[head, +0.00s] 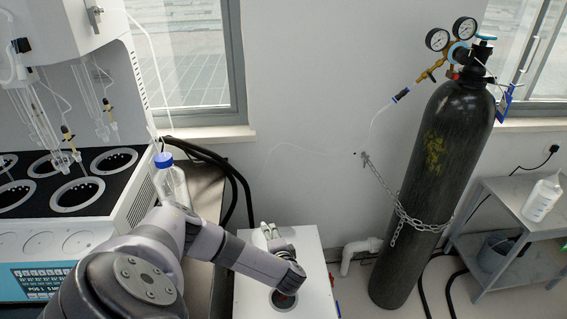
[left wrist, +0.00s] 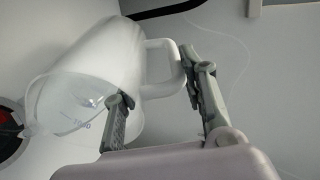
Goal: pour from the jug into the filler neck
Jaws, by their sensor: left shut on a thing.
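A white translucent jug (left wrist: 95,75) fills the left of the left wrist view, tilted with its wide mouth toward the lower left. Faint markings show near its mouth. My left gripper (left wrist: 157,76) is shut on the jug's handle (left wrist: 160,68), with one finger on each side. A dark round opening with a red part, which looks like the filler neck (left wrist: 12,135), is at the left edge beside the jug's mouth. The filler neck (head: 284,300) also shows in the head view below the end of my left arm. I cannot tell whether liquid is flowing. My right gripper is not in view.
A white box (head: 312,262) holds the opening. A distiller unit (head: 140,195) and a blue-capped bottle (head: 172,183) stand on the left. A tall chained gas cylinder (head: 436,170) stands right of the box, then a metal shelf (head: 515,215) with a white bottle (head: 541,199).

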